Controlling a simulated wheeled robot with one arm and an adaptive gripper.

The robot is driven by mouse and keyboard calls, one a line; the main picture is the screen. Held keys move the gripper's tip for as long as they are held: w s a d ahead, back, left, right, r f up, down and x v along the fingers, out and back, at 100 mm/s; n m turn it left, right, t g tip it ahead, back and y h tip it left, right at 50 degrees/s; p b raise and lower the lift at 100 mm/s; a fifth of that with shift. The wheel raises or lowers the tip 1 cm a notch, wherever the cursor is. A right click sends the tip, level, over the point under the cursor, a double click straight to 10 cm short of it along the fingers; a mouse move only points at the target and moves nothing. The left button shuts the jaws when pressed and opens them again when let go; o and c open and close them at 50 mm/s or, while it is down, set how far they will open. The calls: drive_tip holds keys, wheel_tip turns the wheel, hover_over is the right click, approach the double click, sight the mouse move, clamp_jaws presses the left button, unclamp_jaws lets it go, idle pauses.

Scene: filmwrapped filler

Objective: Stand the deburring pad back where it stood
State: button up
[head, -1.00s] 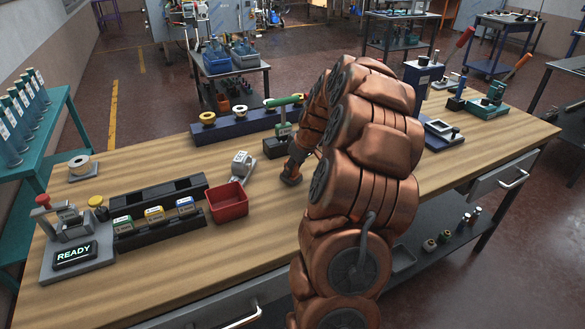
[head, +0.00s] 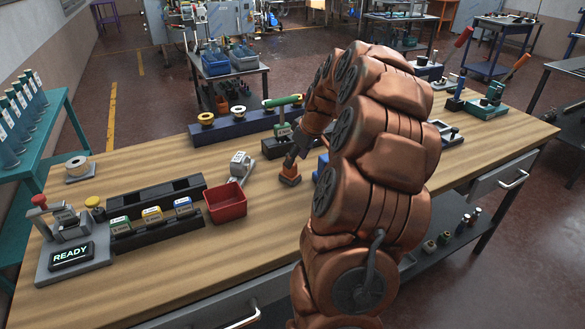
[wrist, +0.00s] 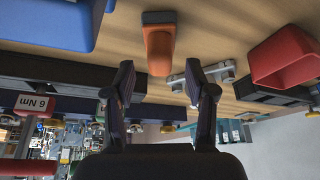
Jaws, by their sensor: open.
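In the head view the orange piece (head: 290,178) is right of the red bin, partly covered by my arm's end. My gripper (wrist: 165,80) is open and empty, its two fingers apart. The orange piece is beyond the fingertips, roughly in line with the gap.
The red bin (head: 226,203) and a grey device (head: 241,165) are left of the orange piece. A blue item (wrist: 50,22) is close on its other side. A dark rack (head: 280,147) stands behind.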

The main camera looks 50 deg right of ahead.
drive_tip(key=b+v, duration=0.1)
drive_tip(key=v, duration=0.5)
drive_tip(key=shift+r, duration=0.35)
drive_tip(key=s+a+f+n+g+y, duration=0.1)
drive_tip(key=s+a, duration=0.1)
drive_tip(key=a, duration=1.1)
drive_tip(key=s+a+g, duration=0.2)
drive_tip(key=a, duration=1.1)
drive_tip(key=s+a+f+g, duration=0.1)
drive_tip(key=s+a+f, duration=0.1)
drive_tip(key=s+a, duration=0.2)
drive_tip(key=s+a+f+m+g+h, duration=0.1)
drive_tip(key=s+a, duration=0.3)
drive_tip(key=s, duration=0.6)
drive_tip(key=s+a+f+g, duration=0.1)
drive_tip(key=s+a+f, duration=0.2)
drive_tip(key=s, duration=0.4)
drive_tip(key=shift+s+a+f+m, duration=0.3)
drive_tip(key=shift+a+f, duration=0.1)
drive_tip(key=shift+f, duration=0.15)
drive_tip(key=shift+r+p, duration=0.6)
drive_tip(key=shift+r, duration=0.05)
